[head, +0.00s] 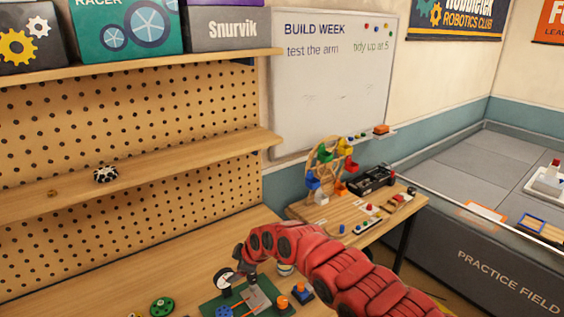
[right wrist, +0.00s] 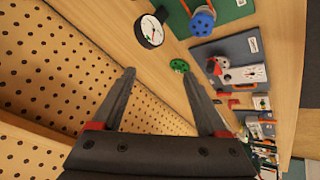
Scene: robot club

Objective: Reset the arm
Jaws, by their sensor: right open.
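A green board (head: 212,305) lies on the workbench, low in the head view. On it I see a grey plate (head: 258,298), an orange knob (head: 282,302) and a blue piece (head: 223,312). A round white dial (head: 222,281) stands at its far left edge; in the right wrist view the dial (right wrist: 150,31) shows a dark needle. A blue knob (right wrist: 202,22) and part of the green board (right wrist: 232,8) also show there. My right gripper (right wrist: 158,78) is open and empty, above the bench near the dial. My left gripper is not in view.
A green gear (head: 162,307) lies left of the board. A pegboard (head: 130,110) with shelves rises behind the bench. A Ferris wheel model (head: 330,165) stands on a side table. The bench's back left is clear.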

